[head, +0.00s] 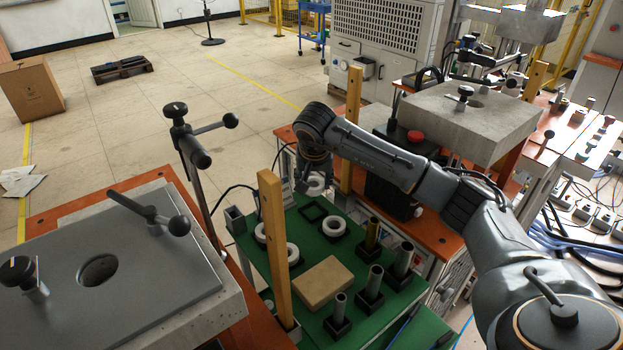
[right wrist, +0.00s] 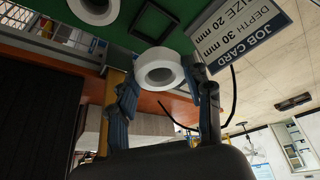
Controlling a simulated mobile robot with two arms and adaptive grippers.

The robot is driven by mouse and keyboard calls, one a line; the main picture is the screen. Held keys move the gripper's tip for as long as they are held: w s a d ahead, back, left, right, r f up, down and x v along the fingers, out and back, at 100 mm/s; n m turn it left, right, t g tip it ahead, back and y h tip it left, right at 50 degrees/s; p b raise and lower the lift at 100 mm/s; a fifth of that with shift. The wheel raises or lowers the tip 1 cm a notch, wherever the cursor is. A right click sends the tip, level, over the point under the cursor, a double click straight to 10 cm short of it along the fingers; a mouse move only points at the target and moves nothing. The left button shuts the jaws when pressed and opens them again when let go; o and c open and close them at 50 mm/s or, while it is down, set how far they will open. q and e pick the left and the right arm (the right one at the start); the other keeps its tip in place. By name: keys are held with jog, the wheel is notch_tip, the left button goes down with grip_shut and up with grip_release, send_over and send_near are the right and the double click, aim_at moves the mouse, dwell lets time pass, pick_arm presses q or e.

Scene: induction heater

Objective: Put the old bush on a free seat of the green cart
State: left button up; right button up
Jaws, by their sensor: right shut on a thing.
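My right gripper (head: 312,180) is shut on a white ring-shaped bush (head: 316,188), held above the far part of the green cart (head: 308,318). In the right wrist view the bush (right wrist: 157,58) sits between the two fingers (right wrist: 165,95), apart from the cart top. A square black seat (head: 313,212) on the cart is empty; it also shows in the right wrist view (right wrist: 155,20), beyond the bush. Three other white rings lie on the cart: right (head: 334,233), left (head: 260,238) and nearer (head: 292,262). My left gripper is out of view.
Several metal tubes on black bases, such as one tube (head: 403,260), stand at the cart's right. A tan block (head: 323,283) lies in the middle. Upright wooden posts (head: 272,240) (head: 353,130) rise beside the cart. A job card (right wrist: 240,35) stands near the held bush.

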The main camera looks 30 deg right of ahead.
aim_at(314, 196)
notch_tip(314, 196, down, 5)
jog(key=b, duration=0.3)
jog(key=shift+w+f+b, duration=0.1)
jog(key=shift+f+b, duration=0.35)
jog(key=shift+f, duration=0.1)
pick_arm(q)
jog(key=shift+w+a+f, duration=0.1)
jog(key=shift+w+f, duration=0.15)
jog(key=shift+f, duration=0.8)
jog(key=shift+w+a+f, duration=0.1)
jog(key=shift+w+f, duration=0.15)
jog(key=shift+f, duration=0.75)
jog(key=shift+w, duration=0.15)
pick_arm(e)
jog(key=shift+f, duration=0.1)
